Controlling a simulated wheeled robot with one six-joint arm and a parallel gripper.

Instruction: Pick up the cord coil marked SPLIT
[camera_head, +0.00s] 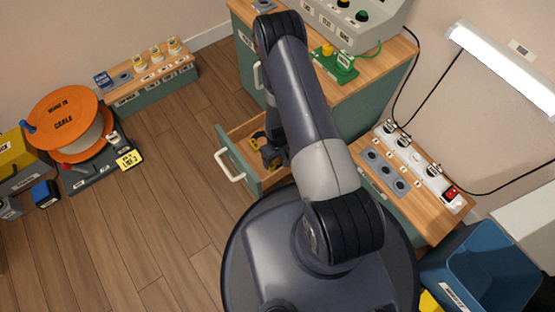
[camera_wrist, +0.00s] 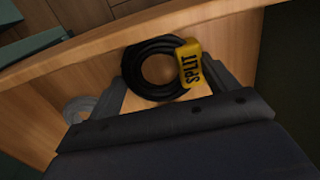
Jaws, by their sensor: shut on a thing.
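The cord coil (camera_wrist: 135,68) is a black ring with a yellow tag reading SPLIT (camera_wrist: 190,66). In the wrist view it sits between the fingers of my gripper (camera_wrist: 168,75), which is shut on it. The coil is in or just above the open wooden drawer (camera_wrist: 115,43); whether it touches the drawer floor I cannot tell. In the head view my gripper (camera_head: 271,155) reaches into the drawer (camera_head: 243,134), and my arm hides part of it. A small yellow patch (camera_head: 258,138) shows beside the gripper there.
The drawer front has a white handle (camera_head: 228,165). An orange cable reel (camera_head: 63,115) stands at left, and a blue bin (camera_head: 490,275) at lower right.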

